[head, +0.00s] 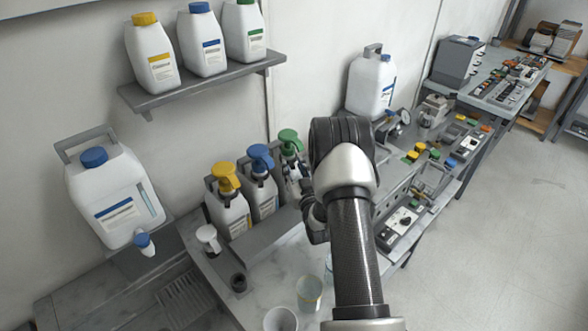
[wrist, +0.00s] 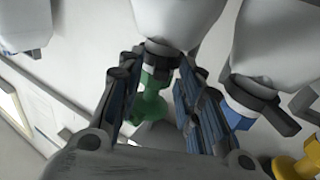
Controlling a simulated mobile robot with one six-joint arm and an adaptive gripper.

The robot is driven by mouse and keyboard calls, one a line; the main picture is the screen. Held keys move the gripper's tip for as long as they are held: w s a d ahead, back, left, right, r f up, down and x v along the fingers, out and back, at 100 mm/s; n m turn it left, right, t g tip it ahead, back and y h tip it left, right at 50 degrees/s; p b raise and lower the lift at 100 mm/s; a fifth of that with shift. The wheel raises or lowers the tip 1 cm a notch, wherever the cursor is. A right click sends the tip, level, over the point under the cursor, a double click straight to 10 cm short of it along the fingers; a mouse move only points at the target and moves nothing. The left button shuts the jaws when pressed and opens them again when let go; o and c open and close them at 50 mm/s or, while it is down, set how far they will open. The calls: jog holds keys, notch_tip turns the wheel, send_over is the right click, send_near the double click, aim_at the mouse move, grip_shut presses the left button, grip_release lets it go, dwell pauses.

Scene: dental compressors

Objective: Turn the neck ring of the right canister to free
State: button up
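The right canister is a white bottle with a green pump head (head: 289,138), at the right end of a row of three in the head view. My arm partly covers it there. In the wrist view its white body (wrist: 178,18) is at the top, with the dark neck ring (wrist: 160,50) below it and the green pump (wrist: 150,98) under that. My gripper (wrist: 158,68) has its two fingers apart, one on each side of the neck and pump. Gaps show beside the pump, and I see no clear grip on the ring. The fingers are mostly hidden in the head view.
The blue-pump canister (head: 260,160) stands close to the left, and the yellow-pump canister (head: 226,180) beyond it. The blue one's neck ring lies near my fingers in the wrist view (wrist: 240,96). A shelf (head: 200,86) with bottles hangs above. Cups (head: 309,292) stand on the counter.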

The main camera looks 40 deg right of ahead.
aim_at(296, 158)
jog(key=shift+c, duration=0.3)
grip_shut()
